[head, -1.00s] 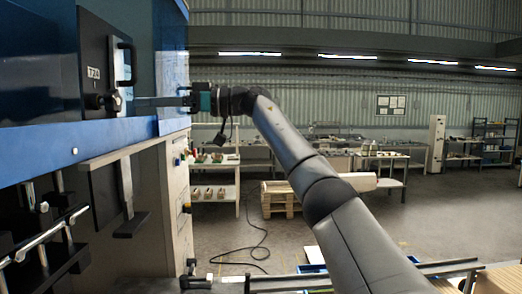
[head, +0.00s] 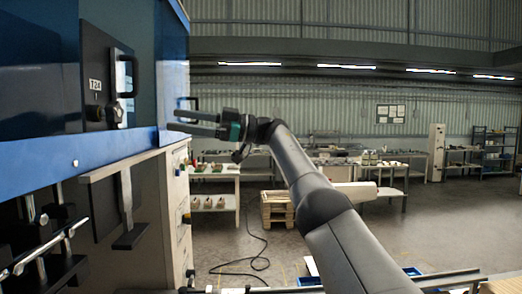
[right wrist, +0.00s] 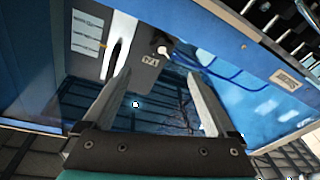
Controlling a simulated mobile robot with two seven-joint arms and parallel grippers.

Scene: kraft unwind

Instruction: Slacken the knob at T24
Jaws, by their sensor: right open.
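The T24 panel (head: 104,62) is a dark plate on the blue machine at the left, with a label (head: 95,85) and a black bar handle (head: 130,75). A dark round knob (head: 115,110) sits low on the panel, beside another dark fitting (head: 93,112). My right gripper (head: 174,120) is open and empty, to the right of the knob and apart from it. In the right wrist view its two fingers (right wrist: 158,82) are spread, with the label (right wrist: 150,60) and a pale round part (right wrist: 163,50) beyond them. My left gripper is not in view.
A blue ledge (head: 80,158) runs below the panel. Beneath it are a hanging bracket (head: 125,195) and metal rods (head: 45,250). Shelves (head: 213,190) and a wooden pallet stack (head: 277,209) stand on the floor behind. The air around my right gripper looks free.

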